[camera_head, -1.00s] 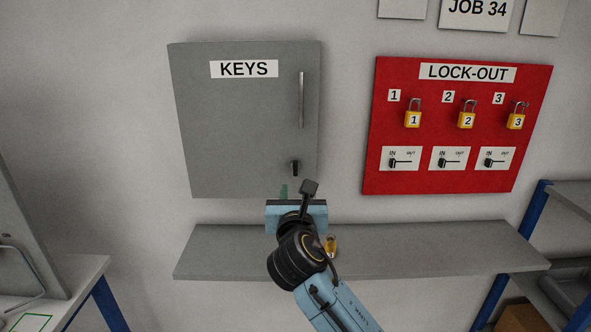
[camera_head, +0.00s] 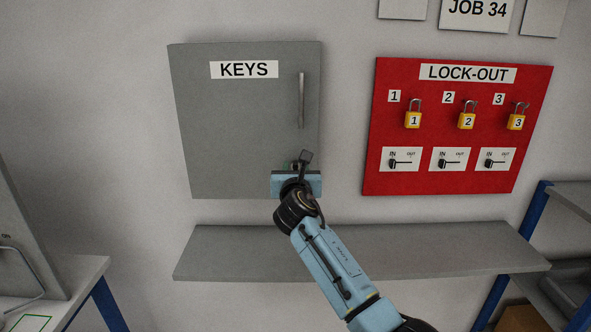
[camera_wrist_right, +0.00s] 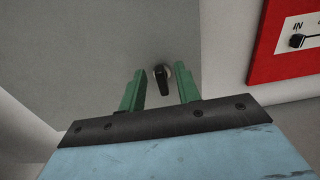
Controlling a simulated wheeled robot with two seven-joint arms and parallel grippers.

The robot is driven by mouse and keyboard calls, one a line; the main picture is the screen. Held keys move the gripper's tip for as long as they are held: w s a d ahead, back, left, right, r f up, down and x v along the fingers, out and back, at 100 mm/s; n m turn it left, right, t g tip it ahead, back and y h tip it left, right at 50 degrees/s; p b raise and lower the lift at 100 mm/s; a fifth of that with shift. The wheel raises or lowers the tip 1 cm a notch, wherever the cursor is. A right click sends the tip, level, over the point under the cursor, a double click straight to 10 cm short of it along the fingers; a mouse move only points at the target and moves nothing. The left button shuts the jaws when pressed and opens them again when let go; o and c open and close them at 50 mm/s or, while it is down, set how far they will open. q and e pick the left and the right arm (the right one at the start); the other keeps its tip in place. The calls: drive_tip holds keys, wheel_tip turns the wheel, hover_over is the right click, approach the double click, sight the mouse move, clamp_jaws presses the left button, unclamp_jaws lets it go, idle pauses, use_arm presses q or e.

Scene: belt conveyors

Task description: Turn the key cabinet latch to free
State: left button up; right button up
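The grey key cabinet (camera_head: 240,120) hangs on the wall with its door shut, a "KEYS" label and a vertical handle (camera_head: 301,100). Its black latch (camera_wrist_right: 161,80) shows in the right wrist view, pointing roughly downward and slightly tilted. In the head view my right gripper and wrist hide the latch. My right gripper (camera_wrist_right: 157,88) is open, its green fingers on either side of the latch in the picture. I cannot tell whether the fingertips reach around it; no contact shows. My left gripper is not in view.
A grey shelf (camera_head: 400,245) runs below the cabinet. The red lock-out board (camera_head: 440,178) with several yellow padlocks and black switches is to the right. A white table (camera_head: 75,285) stands at the lower left. The wall between cabinet and board is clear.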

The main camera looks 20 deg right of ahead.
drive_tip(key=shift+c, duration=0.4)
clamp_jaws()
drive_tip(key=shift+m, duration=0.3)
drive_tip(key=m+b, duration=0.1)
drive_tip(key=m, duration=0.4)
drive_tip(key=d+f+m+b, duration=0.1)
drive_tip(key=m, duration=0.5)
drive_tip(key=m+b, duration=0.2)
drive_tip(key=m, duration=0.4)
drive_tip(key=shift+s+d+f, duration=0.15)
drive_tip(key=shift+d+f, duration=0.1)
drive_tip(key=shift+m, duration=0.3)
